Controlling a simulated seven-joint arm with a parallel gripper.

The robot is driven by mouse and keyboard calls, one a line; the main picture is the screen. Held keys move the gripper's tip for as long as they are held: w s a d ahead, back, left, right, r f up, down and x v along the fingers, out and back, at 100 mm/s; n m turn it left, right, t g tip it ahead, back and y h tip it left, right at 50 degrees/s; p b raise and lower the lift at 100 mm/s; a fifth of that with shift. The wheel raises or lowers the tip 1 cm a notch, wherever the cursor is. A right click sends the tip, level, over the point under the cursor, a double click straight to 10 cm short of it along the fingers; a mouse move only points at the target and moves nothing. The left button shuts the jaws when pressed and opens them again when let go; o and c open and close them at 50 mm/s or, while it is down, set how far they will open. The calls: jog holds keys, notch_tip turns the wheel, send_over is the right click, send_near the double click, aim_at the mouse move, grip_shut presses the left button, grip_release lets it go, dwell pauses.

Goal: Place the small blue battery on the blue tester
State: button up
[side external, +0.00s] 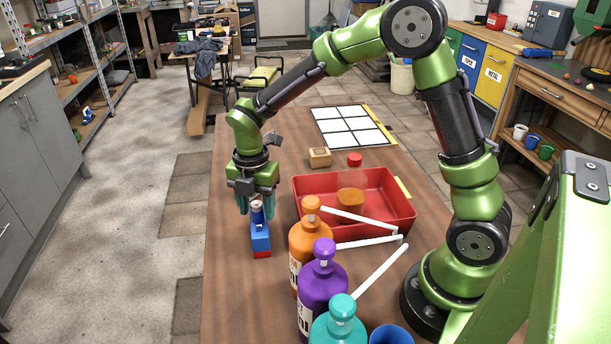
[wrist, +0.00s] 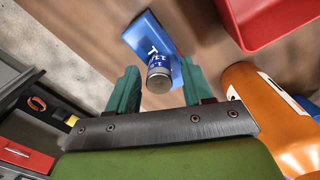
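The small blue battery (side external: 257,214) has a silver end. It appears to stand upright on top of the blue tester (side external: 260,238), which is on the wooden table near its left edge. In the wrist view the battery (wrist: 158,72) shows its silver end and white lettering, with the blue tester (wrist: 147,33) behind it. My gripper (side external: 257,205) is around the battery from above. In the wrist view the fingers of my gripper (wrist: 158,88) stand on either side of the battery with a gap at each side. The contact under the battery is hidden.
A red tray (side external: 300,200) lies right of the tester with an orange object (side external: 350,202) inside. Orange (side external: 310,240), purple (side external: 322,280) and teal (side external: 339,325) bottles stand in front of it. A wooden block (side external: 320,157) and white grid panel (side external: 350,126) lie farther back.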

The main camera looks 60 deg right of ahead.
aim_at(256, 203)
notch_tip(256, 203, up, 12)
jog(key=s+d+r+m+t+y, duration=0.1)
jog(key=s+r+m+t, duration=0.1)
jog(key=s+m, duration=0.6)
jog(key=s+d+r+m+t+y, duration=0.1)
jog(key=s+m+t, duration=0.4)
jog(key=m, duration=1.2)
jog(key=s+d+r, duration=0.1)
jog(key=s, duration=0.2)
jog(key=shift+s+r+m, duration=0.2)
jog(key=shift+s+m, duration=0.2)
jog(key=shift+d, duration=0.1)
